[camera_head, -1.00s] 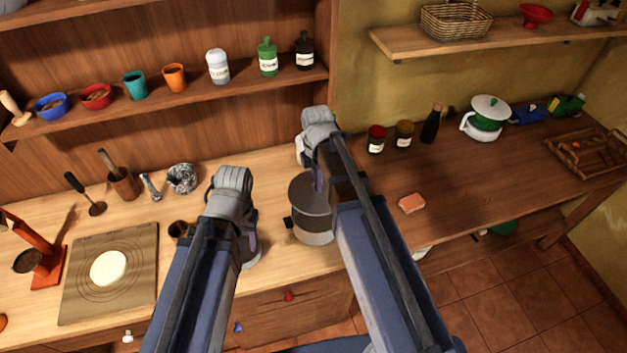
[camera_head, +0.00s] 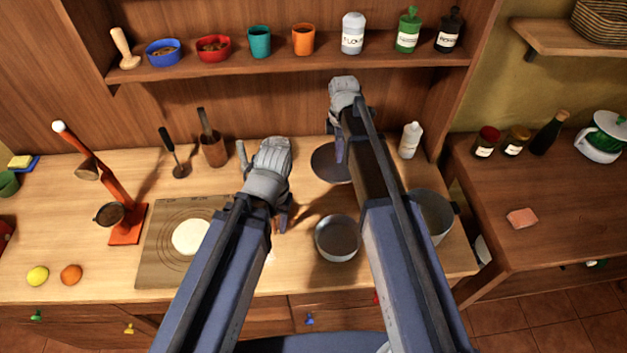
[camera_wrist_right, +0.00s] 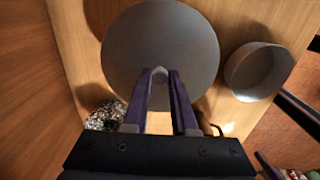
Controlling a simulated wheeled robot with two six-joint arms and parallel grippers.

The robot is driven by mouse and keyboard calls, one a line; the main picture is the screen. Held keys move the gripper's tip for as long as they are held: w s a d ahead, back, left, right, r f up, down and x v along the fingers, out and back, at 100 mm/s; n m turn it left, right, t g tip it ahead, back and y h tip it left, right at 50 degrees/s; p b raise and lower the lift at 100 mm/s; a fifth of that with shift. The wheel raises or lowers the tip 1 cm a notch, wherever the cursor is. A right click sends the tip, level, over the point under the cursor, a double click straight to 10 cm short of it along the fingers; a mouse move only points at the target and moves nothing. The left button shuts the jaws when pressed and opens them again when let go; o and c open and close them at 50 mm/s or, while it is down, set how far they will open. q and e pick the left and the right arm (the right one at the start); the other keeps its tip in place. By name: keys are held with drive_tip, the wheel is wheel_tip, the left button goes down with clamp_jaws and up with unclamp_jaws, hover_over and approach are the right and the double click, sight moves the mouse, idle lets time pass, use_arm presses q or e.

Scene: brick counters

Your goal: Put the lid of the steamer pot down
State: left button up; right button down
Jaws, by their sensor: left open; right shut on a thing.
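The lid is a flat grey disc (camera_head: 328,163). It is in the head view near the back of the wooden counter, left of the right arm. My right gripper (camera_head: 339,150) is shut on it; in the right wrist view my fingers (camera_wrist_right: 161,78) meet at the knob of the lid (camera_wrist_right: 160,40). I cannot tell whether the lid touches the counter. The steamer pot (camera_head: 438,213) stands to the right, partly hidden by my right arm. A round grey open pan (camera_head: 337,240) stands in front of the lid. My left gripper (camera_head: 282,215) is open and empty, left of the pan.
A white bottle (camera_head: 411,140) stands right of the lid. A board with dough (camera_head: 190,237) lies left of my left gripper. In the right wrist view, a crumpled metallic thing (camera_wrist_right: 104,116) is close to the lid. A shelf (camera_head: 280,70) with jars overhangs the back.

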drive_tip(key=shift+w+a+f, duration=0.15)
drive_tip(key=shift+w+a, duration=0.3)
drive_tip(key=shift+a, duration=0.1)
drive_tip(key=shift+f+b, duration=0.4)
drive_tip(key=shift+b, duration=0.05)
use_arm(q)
drive_tip(key=f+b, duration=0.6)
drive_tip(key=f, duration=0.1)
drive_tip(key=f+b, duration=0.3)
drive_tip(key=shift+w+a+f, duration=0.15)
drive_tip(key=shift+w+a, duration=0.05)
drive_tip(key=shift+a, duration=0.2)
use_arm(e)
wheel_tip(320, 180, down, 9)
drive_tip(key=shift+f, duration=0.1)
use_arm(q)
drive_tip(key=shift+f+b, duration=0.2)
drive_tip(key=shift+b, duration=0.1)
use_arm(e)
drive_tip(key=shift+f, duration=0.2)
use_arm(q)
drive_tip(key=shift+r, duration=0.1)
use_arm(e)
drive_tip(key=c, duration=0.7)
unclamp_jaws()
drive_tip(key=shift+r, duration=0.1)
